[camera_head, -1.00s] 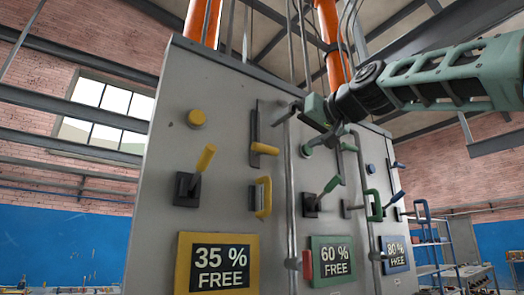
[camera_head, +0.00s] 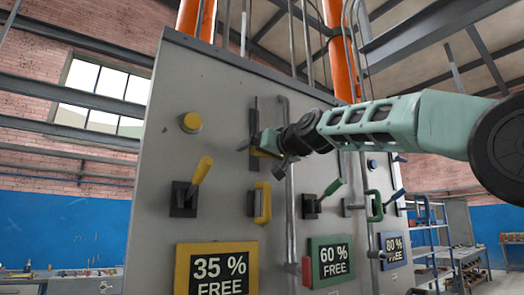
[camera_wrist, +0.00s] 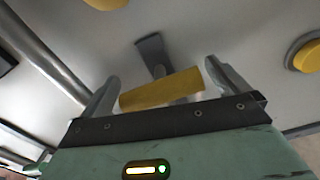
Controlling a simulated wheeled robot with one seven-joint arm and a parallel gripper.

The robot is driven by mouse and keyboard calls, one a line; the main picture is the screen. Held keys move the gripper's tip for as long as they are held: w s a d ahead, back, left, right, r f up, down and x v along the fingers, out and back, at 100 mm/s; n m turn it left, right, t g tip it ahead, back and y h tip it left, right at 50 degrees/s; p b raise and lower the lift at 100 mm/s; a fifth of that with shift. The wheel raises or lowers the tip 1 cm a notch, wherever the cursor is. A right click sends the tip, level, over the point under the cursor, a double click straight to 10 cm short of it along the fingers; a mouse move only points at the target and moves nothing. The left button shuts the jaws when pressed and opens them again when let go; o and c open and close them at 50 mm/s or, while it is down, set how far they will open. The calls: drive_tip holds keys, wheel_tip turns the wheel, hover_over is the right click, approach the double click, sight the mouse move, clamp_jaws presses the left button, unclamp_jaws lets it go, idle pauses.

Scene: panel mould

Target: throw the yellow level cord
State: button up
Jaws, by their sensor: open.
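I see no cord; the grey panel carries several yellow controls. A yellow bar handle (camera_head: 261,153) sits on a dark vertical slot, mostly hidden behind my gripper (camera_head: 268,144). In the wrist view the yellow bar (camera_wrist: 160,89) lies crosswise between the two open fingers of my gripper (camera_wrist: 162,73), with a dark stem beyond it. I cannot tell whether the fingers touch it. A yellow-handled lever (camera_head: 201,170) on a black base points up and right, left of my gripper. A yellow D-shaped handle (camera_head: 263,203) is below my gripper.
A yellow round button (camera_head: 190,122) is at upper left and shows in the wrist view (camera_wrist: 308,56). A grey vertical pipe (camera_head: 289,220) runs right of the slot. Green lever (camera_head: 333,187) and green handle (camera_head: 375,205) are further right. Signs (camera_head: 215,270) line the panel's lower part.

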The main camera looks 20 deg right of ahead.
drive_tip(key=c, duration=1.1)
wheel_tip(320, 180, up, 10)
drive_tip(key=p, duration=0.8)
drive_tip(key=shift+r, duration=0.15)
drive_tip(key=shift+s+r, duration=0.1)
drive_tip(key=shift+r, duration=0.2)
drive_tip(key=o, duration=1.1)
drive_tip(key=shift+f, duration=0.2)
